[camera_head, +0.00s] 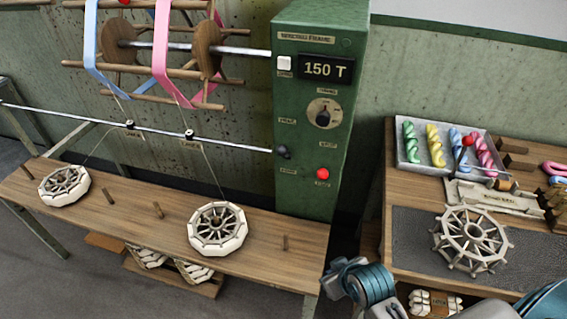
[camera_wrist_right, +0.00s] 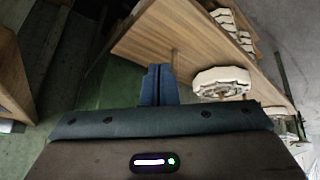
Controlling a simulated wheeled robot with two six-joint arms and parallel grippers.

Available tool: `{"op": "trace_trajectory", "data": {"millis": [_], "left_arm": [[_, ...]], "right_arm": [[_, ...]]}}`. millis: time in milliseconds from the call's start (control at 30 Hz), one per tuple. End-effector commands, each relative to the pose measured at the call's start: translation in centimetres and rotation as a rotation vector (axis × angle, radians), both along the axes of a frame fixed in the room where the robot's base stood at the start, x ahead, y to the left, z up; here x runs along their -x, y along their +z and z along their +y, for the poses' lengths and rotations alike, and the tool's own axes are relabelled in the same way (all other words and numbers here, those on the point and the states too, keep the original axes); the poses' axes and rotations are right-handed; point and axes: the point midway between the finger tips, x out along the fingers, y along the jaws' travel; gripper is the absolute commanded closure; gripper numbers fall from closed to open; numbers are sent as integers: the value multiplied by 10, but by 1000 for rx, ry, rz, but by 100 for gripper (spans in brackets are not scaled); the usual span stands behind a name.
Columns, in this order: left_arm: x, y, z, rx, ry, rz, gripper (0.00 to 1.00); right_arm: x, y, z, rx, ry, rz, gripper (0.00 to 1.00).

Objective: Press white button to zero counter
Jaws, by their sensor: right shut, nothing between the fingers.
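My right gripper (camera_head: 338,272) shows at the bottom of the head view, well below the button and in front of the cabinet's foot. In the right wrist view its two blue fingers (camera_wrist_right: 155,84) are together with nothing between them. The button does not show in the wrist view. My left gripper is not in view.
A dial (camera_head: 324,113), a red button (camera_head: 323,173) and a dark knob (camera_head: 283,152) share the panel. A wooden bench (camera_head: 130,212) with white spoked wheels lies left. A table (camera_head: 400,255) with a tray of coloured skeins stands right.

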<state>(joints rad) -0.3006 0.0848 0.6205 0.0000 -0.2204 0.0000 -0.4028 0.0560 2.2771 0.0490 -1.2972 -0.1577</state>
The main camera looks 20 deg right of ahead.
Motion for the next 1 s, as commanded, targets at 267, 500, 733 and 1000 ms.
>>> {"op": "trace_trajectory", "data": {"millis": [267,500,733,1000], "left_arm": [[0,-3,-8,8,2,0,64],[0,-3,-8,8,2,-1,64],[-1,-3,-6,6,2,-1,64],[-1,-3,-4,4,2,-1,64]], "right_arm": [[-91,106,32,1,135,-374,100],[-160,202,54,46,217,-713,100],[-207,301,71,114,245,-1034,100],[-228,379,80,181,232,-1269,100]]}}
